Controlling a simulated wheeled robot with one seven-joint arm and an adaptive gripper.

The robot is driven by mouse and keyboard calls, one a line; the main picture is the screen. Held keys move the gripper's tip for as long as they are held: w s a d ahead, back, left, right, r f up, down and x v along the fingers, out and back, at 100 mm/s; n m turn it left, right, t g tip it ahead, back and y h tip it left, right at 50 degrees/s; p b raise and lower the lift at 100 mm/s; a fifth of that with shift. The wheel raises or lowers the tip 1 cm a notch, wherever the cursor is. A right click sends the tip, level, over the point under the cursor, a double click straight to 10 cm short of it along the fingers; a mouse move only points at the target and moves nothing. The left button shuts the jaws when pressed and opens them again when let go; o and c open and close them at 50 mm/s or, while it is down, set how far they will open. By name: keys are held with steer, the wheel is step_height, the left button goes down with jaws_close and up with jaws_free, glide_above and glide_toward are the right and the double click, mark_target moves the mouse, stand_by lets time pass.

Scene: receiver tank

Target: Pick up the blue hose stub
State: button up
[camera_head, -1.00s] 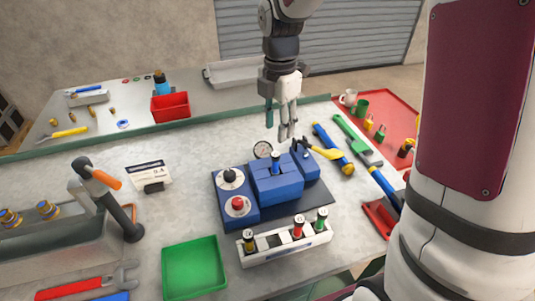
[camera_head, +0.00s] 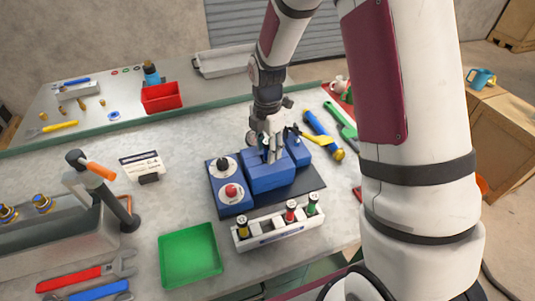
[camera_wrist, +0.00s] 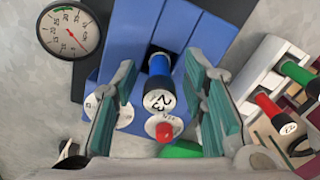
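The blue hose stub (camera_wrist: 159,72) stands in a slot of the blue block (camera_wrist: 135,40). Its white end cap, marked 23, faces the wrist camera. My gripper (camera_wrist: 162,66) is open, with one teal-padded finger on each side of the stub and visible gaps between. In the head view my gripper (camera_head: 270,152) is low over the blue block (camera_head: 268,178), and its fingers hide most of the stub.
A dial gauge (camera_wrist: 68,30) lies beside the block. A white rack (camera_head: 284,236) with yellow, red and green stubs stands in front. A red button (camera_head: 232,191) sits left of the block. A green tray (camera_head: 190,256) is front left. Tools lie to the right.

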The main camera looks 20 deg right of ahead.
steer(key=shift+f, duration=0.2)
jaws_close()
